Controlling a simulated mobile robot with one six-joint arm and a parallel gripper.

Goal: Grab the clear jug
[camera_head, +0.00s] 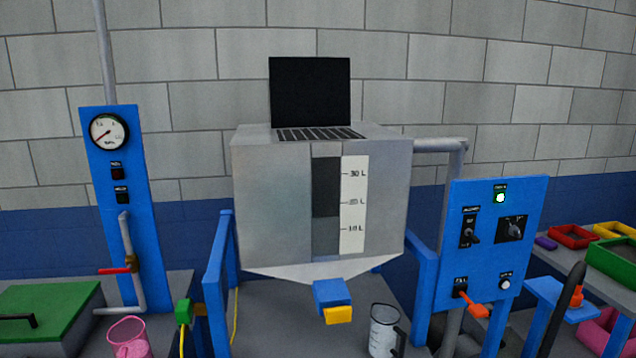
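The clear jug (383,331) stands on the grey surface below and a little right of the metal tank. It has dark markings on its side and a dark handle on its right. It looks upright, and its base is close to the bottom edge of the view. My gripper is not in view.
The metal tank (275,200) with a level scale hangs between blue posts, with a blue and yellow outlet (333,300) left of and above the jug. A laptop (310,100) sits on top. A blue control panel (487,260) stands right; a pink jug (128,338) stands left.

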